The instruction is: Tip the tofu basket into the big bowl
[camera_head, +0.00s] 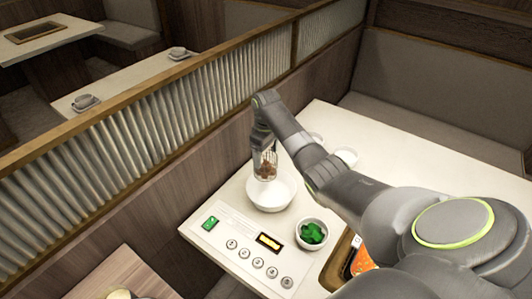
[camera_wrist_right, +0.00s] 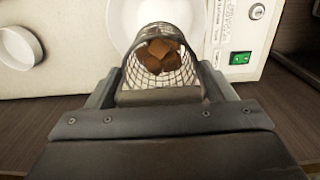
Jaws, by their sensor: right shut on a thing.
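The tofu pieces (camera_head: 266,170) still show in the mesh. My right gripper (camera_head: 262,138) is shut on the basket, whose grip point is partly hidden by the gripper body. In the right wrist view the big bowl (camera_wrist_right: 122,22) lies just beyond the basket. My left gripper is not in view.
A small white bowl with green pieces (camera_head: 312,233) stands right of the big bowl. A control panel with a green switch (camera_head: 210,222) and several round buttons is on the counter front. White cups (camera_head: 346,156) stand behind my right arm. A ribbed partition (camera_head: 190,105) runs along the left.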

